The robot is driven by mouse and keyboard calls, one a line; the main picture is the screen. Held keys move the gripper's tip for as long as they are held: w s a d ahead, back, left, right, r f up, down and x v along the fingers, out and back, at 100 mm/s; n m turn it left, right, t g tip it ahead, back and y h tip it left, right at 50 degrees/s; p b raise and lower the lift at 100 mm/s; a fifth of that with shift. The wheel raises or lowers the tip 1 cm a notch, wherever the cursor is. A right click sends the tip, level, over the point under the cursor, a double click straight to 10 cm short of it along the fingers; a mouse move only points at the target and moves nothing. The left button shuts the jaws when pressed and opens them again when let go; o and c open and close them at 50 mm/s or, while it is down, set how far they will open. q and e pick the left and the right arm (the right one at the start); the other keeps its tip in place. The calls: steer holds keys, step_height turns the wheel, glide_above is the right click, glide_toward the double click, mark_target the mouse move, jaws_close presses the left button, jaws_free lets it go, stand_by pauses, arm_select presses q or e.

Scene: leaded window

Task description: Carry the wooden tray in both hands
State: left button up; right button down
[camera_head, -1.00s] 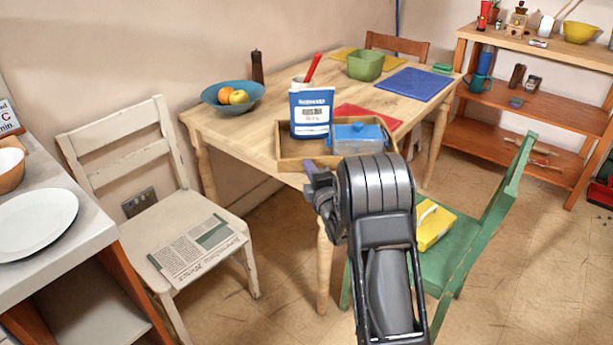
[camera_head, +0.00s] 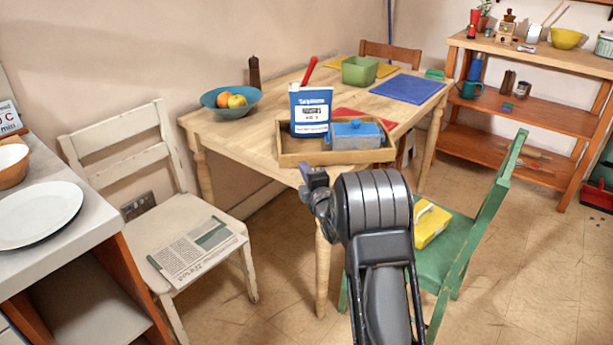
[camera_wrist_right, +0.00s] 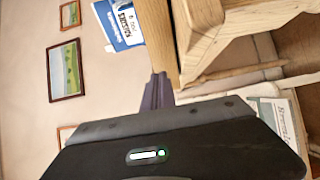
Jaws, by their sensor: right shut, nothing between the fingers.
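The wooden tray (camera_head: 285,158) lies near the front edge of the table. It holds a blue and white box (camera_head: 311,112) and a blue-lidded container (camera_head: 356,138). My right gripper (camera_head: 306,170) is shut and empty, just in front of the tray's near side, toward its left corner. In the right wrist view, the shut fingers (camera_wrist_right: 157,88) point at a brown wooden side of the tray (camera_wrist_right: 157,40); I cannot tell if they touch it. My arm covers a little of the table front. My left gripper is not in view.
The wooden table (camera_head: 240,138) also bears a fruit bowl (camera_head: 231,103), a green bin (camera_head: 360,70) and a blue mat (camera_head: 410,88). A white chair (camera_head: 190,235) stands at left and a green chair (camera_head: 490,200) at right. A counter (camera_head: 95,220) is at far left.

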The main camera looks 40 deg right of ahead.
steer(key=v, duration=1)
